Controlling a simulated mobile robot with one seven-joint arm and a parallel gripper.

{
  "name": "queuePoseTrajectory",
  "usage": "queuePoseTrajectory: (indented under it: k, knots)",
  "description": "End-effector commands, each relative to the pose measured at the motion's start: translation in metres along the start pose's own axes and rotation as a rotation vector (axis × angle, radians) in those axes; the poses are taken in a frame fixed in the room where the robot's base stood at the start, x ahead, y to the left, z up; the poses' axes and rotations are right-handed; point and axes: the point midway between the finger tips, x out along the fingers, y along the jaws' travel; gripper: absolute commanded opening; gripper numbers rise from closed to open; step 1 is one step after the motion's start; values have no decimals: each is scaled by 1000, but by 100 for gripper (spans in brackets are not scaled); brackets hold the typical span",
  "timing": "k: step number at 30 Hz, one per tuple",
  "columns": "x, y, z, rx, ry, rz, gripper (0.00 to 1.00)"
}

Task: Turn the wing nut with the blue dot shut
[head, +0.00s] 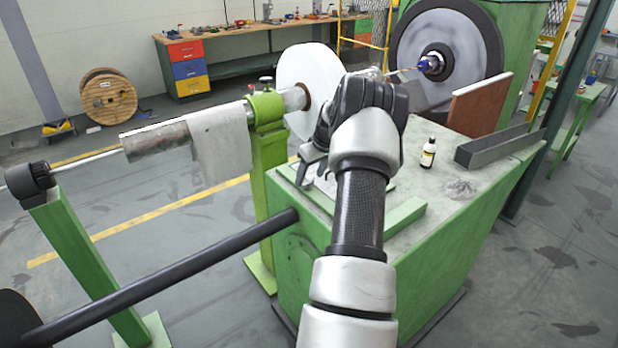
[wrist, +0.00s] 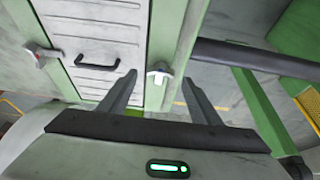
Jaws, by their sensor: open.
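A pale wing nut (wrist: 159,74) sits on the green frame at the right side of a light ribbed cover (wrist: 115,40) in the wrist view. I cannot make out a blue dot on it. My gripper (wrist: 159,78) is open, with one finger on each side of this wing nut in the picture; whether they touch it I cannot tell. In the head view my gripper (head: 311,160) is over the near left end of the green bench, and my arm hides the wing nuts.
The cover has a black handle (wrist: 97,65). A dark bar (head: 170,268) runs out from the green bench (head: 300,255) at left. A small bottle (head: 428,153) and a grey channel (head: 500,145) are on the bench top. A white disc (head: 307,75) stands behind my gripper.

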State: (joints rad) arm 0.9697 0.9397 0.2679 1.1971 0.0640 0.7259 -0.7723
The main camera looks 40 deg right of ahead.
Motion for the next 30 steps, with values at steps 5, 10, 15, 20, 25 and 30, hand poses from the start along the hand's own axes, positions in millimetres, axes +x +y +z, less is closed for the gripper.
queuePoseTrajectory:
  k: [5, 10, 15, 20, 25, 30]
  knots:
    - [19, 0, -1, 0, 0, 0, 58]
    - [24, 0, 0, 0, 0, 0, 58]
    - [24, 0, 0, 0, 1, 0, 58]
    - [24, 0, 0, 0, 1, 0, 36]
    - [24, 0, 0, 0, 1, 0, 17]
    - [24, 0, 0, 13, 1, 7, 17]
